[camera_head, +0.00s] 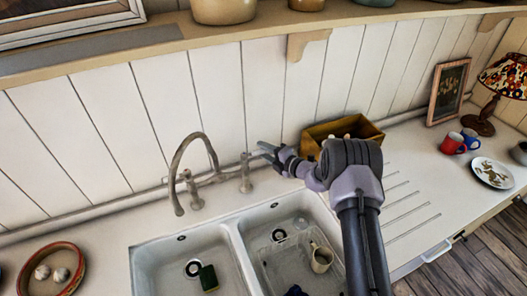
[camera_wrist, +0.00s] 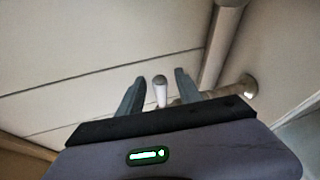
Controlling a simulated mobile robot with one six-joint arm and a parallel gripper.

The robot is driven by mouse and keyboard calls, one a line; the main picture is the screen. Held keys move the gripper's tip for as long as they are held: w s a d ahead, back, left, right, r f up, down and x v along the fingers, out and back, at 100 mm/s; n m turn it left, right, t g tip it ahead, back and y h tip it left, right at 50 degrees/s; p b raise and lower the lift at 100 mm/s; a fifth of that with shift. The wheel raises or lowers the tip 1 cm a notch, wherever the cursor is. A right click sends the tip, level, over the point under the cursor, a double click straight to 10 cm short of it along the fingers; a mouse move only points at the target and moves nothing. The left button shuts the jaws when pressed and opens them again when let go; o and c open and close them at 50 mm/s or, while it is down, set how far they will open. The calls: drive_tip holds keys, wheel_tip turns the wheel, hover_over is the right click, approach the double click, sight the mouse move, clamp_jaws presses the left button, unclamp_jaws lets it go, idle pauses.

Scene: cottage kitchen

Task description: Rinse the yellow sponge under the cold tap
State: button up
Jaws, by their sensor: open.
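A bridge tap with a tall curved spout (camera_head: 177,178) stands behind the double sink. Its left handle (camera_head: 193,192) and right handle (camera_head: 246,176) flank the spout. My gripper (camera_head: 264,149) is just right of and above the right handle. In the wrist view my gripper (camera_wrist: 157,88) is open, with a pale, round-tipped lever (camera_wrist: 160,92) showing between its fingers; contact cannot be told. A small dark green block (camera_head: 208,278), possibly the sponge's scouring side, lies in the left basin (camera_head: 165,262). No clearly yellow sponge shows. I see no running water.
A yellow-brown box (camera_head: 313,137) stands behind my arm. Red and blue mugs and a plate (camera_head: 492,173) are at right. A shelf (camera_head: 170,45) runs above; a bowl (camera_head: 77,255) sits left.

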drive_tip(key=shift+w+a+f, duration=0.1)
drive_tip(key=shift+w+a, duration=0.2)
drive_tip(key=shift+a, duration=0.05)
clamp_jaws()
idle(1.2)
